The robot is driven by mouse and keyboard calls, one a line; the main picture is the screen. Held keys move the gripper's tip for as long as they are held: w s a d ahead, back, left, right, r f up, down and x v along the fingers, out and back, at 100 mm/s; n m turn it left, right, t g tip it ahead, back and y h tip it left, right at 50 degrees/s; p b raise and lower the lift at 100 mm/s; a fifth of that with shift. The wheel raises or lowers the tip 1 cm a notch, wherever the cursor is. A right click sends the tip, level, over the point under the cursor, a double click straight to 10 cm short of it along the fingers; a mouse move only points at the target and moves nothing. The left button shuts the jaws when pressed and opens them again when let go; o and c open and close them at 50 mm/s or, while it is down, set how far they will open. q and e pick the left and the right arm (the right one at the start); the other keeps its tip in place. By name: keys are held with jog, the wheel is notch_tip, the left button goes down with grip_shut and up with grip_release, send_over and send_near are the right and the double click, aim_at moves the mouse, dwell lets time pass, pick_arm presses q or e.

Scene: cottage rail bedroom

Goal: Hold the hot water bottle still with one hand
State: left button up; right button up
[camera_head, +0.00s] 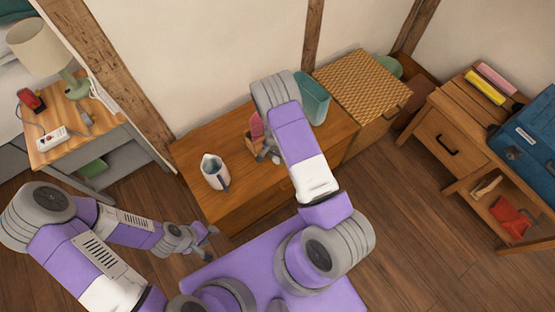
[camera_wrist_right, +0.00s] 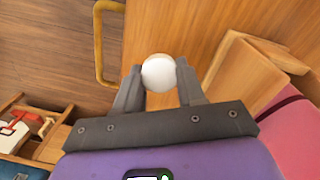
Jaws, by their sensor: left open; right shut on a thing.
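A pink-red thing (camera_head: 257,125), which looks like the hot water bottle, stands in a small wooden holder (camera_head: 250,142) on the wooden cabinet, partly hidden by my right arm. In the right wrist view the pink body (camera_wrist_right: 292,130) with a dark seam is at the lower right, beside the holder (camera_wrist_right: 255,72). My right gripper (camera_head: 266,156) is closed on a white round thing (camera_wrist_right: 158,73) between its fingertips. I cannot tell whether this is part of the bottle. My left gripper (camera_head: 210,243) is open and empty, in front of the cabinet.
A teal container (camera_head: 313,98) is behind my right arm. A woven-top chest (camera_head: 362,85) adjoins on the right. A bedside table (camera_head: 70,140) is at the left; a blue case (camera_head: 530,140) at the right.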

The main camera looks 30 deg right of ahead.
notch_tip(320, 180, up, 6)
jog(key=shift+f+p, duration=0.25)
jog(key=shift+p, duration=0.35)
jog(key=s+a+r+n, duration=0.1)
jog(key=a+r+n, duration=0.3)
jog(key=r, duration=0.5)
jog(key=s+a+r+n, duration=0.1)
jog(key=a+r+n, duration=0.3)
jog(key=r+n, duration=0.4)
notch_tip(320, 180, up, 2)
jog(key=shift+s+a+r+t, duration=0.1)
jog(key=shift+s+a+t, duration=0.05)
jog(key=shift+a+t, duration=0.2)
jog(key=shift+s, duration=0.1)
